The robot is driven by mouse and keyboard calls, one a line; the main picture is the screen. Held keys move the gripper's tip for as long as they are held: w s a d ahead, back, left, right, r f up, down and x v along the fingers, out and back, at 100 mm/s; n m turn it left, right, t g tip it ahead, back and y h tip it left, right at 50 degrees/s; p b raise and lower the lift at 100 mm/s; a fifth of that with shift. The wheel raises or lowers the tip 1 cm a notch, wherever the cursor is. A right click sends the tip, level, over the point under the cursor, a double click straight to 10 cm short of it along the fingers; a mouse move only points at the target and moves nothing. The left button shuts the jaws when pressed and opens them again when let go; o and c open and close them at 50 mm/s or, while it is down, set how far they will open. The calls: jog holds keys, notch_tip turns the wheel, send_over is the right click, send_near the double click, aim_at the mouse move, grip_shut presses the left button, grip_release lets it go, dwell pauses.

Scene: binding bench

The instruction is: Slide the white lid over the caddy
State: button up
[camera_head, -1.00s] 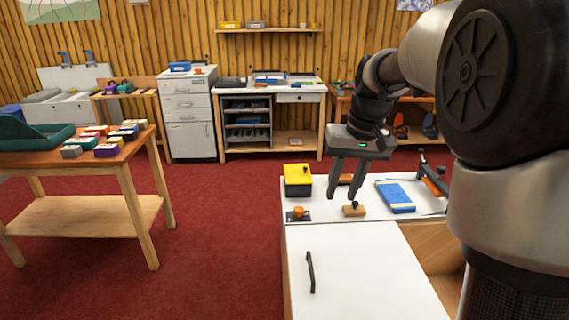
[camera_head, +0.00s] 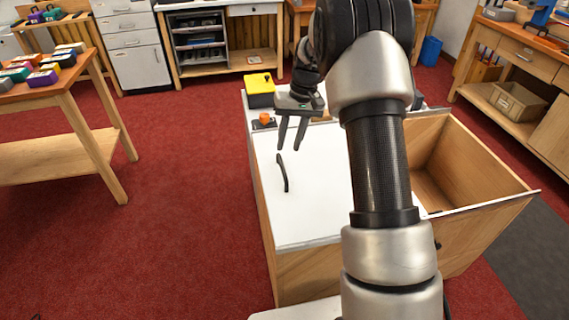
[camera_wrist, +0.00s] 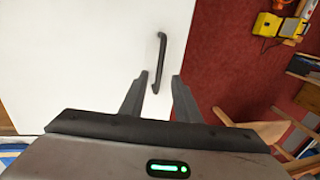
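The white lid (camera_head: 305,215) is a flat panel with a black bar handle (camera_head: 282,173). It covers the left part of the wooden caddy (camera_head: 303,275), and the right compartment is open. My gripper (camera_head: 290,147) is open and empty, fingers pointing down, above the lid near the handle's far end. In the wrist view the lid (camera_wrist: 75,60) fills the left and middle. The handle (camera_wrist: 161,62) shows between and just ahead of my open fingertips (camera_wrist: 160,78), apparently untouched. My arm hides part of the lid's right side.
A yellow box (camera_head: 260,88) and an orange button (camera_head: 264,118) stand just beyond the lid's far edge. A table with several coloured blocks (camera_head: 62,100) is at left, and a workbench (camera_head: 520,95) at right. Red floor between the caddy and left table is clear.

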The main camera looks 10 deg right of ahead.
aim_at(283, 166)
jog(key=f, duration=0.2)
jog(key=a+f+b, duration=0.1)
jog(key=f, duration=0.4)
jog(key=shift+a+f, duration=0.15)
jog(key=shift+a, duration=0.1)
grip_shut()
